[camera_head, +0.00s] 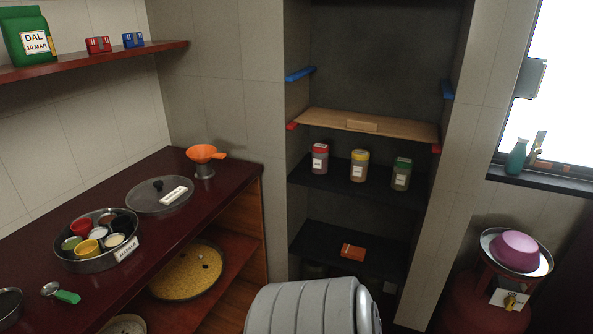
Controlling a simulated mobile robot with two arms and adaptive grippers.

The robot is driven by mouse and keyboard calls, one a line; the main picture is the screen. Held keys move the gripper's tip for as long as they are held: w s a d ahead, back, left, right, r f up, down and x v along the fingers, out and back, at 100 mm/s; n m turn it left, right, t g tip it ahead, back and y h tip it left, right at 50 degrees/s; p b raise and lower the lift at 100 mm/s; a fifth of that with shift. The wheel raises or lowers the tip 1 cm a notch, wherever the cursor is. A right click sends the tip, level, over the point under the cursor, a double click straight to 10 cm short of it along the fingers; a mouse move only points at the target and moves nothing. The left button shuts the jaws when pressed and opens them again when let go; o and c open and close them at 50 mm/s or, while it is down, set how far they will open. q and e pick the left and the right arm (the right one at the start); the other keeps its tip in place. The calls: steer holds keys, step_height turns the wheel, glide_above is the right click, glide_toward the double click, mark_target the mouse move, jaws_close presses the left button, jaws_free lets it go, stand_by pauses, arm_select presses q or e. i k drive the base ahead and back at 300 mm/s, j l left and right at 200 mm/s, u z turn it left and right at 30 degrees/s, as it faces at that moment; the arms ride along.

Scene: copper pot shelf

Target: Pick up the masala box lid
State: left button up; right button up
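The round, grey metal masala box lid (147,198) lies flat on the dark red counter (110,187), with a black knob in its middle and a white label on its right side. The open masala box (87,264) stands nearer on the same counter, with several small coloured bowls inside and a "MASALA" label at its front right. The lid is apart from the box, just behind and right of it. Neither of my grippers shows in this view.
An orange funnel (203,153) sits on a small metal container behind the lid. A green-handled spoon (66,296) lies near the front. A wall shelf (110,54) hangs above the counter. An alcove at the right holds several jars on a dark shelf (330,180).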

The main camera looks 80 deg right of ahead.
mark_target(163, 195)
steer(key=z, duration=1.75)
